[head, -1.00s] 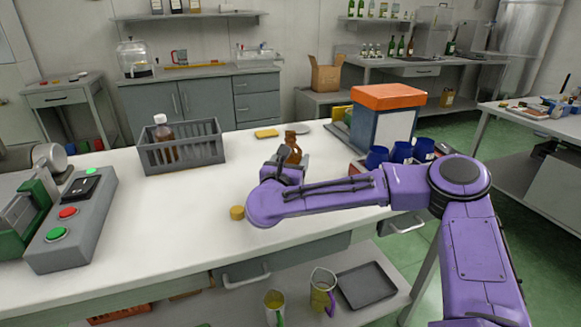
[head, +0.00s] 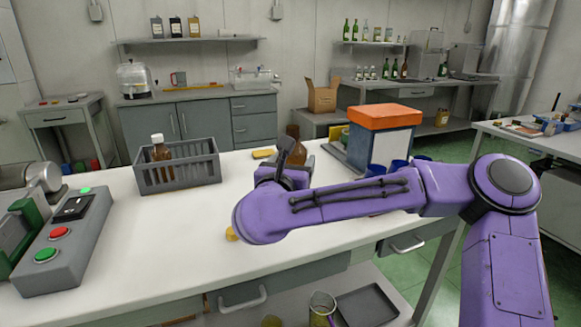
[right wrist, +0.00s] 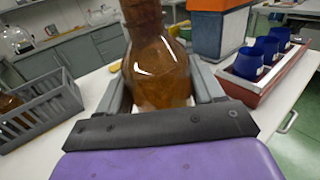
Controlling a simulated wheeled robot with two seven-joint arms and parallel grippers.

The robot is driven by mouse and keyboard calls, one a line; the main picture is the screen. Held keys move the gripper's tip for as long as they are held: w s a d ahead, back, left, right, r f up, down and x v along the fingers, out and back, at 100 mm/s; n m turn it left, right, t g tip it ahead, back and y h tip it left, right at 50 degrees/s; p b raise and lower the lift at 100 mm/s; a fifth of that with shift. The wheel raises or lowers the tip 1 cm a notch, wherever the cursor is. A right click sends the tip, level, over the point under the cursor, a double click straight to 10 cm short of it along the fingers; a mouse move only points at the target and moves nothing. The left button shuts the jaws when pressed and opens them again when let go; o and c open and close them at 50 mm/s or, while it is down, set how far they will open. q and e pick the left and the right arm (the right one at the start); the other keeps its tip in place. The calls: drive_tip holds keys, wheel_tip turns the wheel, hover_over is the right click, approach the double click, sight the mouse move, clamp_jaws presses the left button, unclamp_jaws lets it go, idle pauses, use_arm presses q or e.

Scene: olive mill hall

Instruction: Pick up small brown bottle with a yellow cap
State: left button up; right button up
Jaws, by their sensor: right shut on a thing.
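A brown glass bottle (right wrist: 158,70) stands between the fingers of my right gripper (right wrist: 160,88) in the right wrist view. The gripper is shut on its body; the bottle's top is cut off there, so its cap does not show. In the head view the bottle (head: 293,131) shows just behind my right gripper (head: 290,158), over the far part of the white table (head: 130,235). The gripper hides its lower part. I do not see my left gripper.
A grey crate (head: 178,175) holds a white-capped brown bottle (head: 160,152). An orange-topped box (head: 384,118) and blue cups (right wrist: 268,48) in a red tray (right wrist: 248,87) stand right. A small yellow round thing (head: 231,235) lies partly behind my arm. A button box (head: 65,245) is left.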

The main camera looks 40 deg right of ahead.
sight(301, 157)
drive_tip(key=shift+s+a+r+b, duration=0.1)
drive_tip(key=shift+s+a+r, duration=0.3)
drive_tip(key=shift+s, duration=0.4)
drive_tip(key=shift+s+a+r+b, duration=0.15)
drive_tip(key=shift+s+a+r, duration=0.3)
drive_tip(key=shift+s, duration=0.4)
drive_tip(key=shift+s+a+r+b, duration=0.1)
drive_tip(key=shift+s+a+r, duration=0.3)
drive_tip(key=shift+s, duration=0.4)
